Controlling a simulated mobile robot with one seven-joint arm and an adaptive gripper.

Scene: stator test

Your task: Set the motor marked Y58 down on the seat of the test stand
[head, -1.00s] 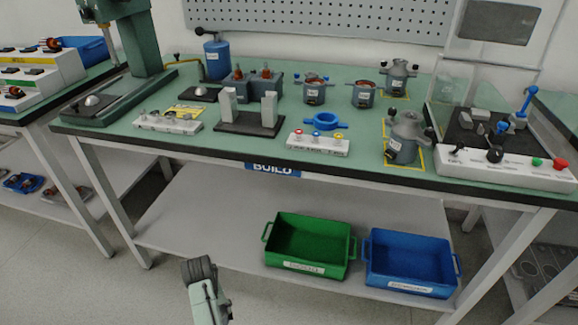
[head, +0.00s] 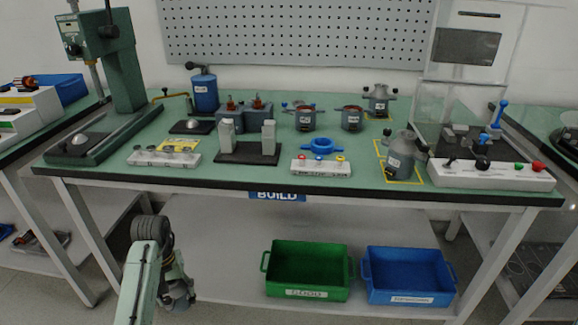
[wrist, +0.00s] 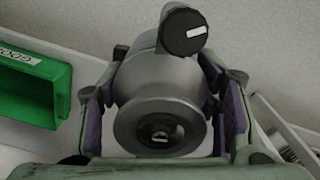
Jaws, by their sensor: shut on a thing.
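In the wrist view my gripper (wrist: 162,105) is shut on a grey metal motor (wrist: 155,80), with purple-lined fingers on either side. A round dark cap with a white mark sticks out from the motor's far end. No Y58 marking is readable on it. In the head view my gripper (head: 178,290) is low in front of the bench, below the tabletop, and its grip is hard to make out. The test stand (head: 492,176) is at the bench's right end, with a white button panel, a dark bed, grey blocks and a blue lever. No motor is seen on its bed.
Another grey motor (head: 402,160) stands in a yellow outline left of the test stand, and one (head: 378,102) behind it. Green (head: 308,292) and blue (head: 410,297) bins sit on the lower shelf.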

